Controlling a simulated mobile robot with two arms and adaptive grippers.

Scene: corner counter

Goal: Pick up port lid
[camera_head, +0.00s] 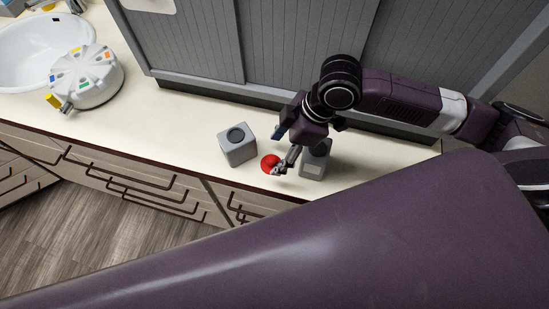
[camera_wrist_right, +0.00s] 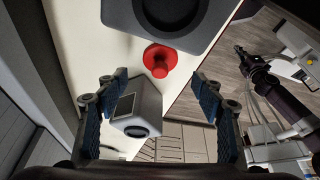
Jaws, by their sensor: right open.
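The port lid (camera_head: 270,163) is a red disc lying on the counter between two grey boxes. In the right wrist view the red lid (camera_wrist_right: 160,60) shows a raised knob. My right gripper (camera_head: 281,152) is open just above the counter, close to the lid and partly in front of it. In the wrist view its two blue-padded fingers (camera_wrist_right: 162,94) are spread wide, with the lid ahead of them and nothing held. My left gripper (camera_wrist_right: 245,58) seems to show small at the right of the wrist view, away from the lid; its jaws are unclear.
One grey box (camera_head: 238,150) with a round dark port stands left of the lid. Another grey box (camera_head: 313,168) stands right of it, partly under my right arm. A white round device (camera_head: 86,78) is by the sink (camera_head: 30,45). The counter (camera_head: 165,110) between is clear.

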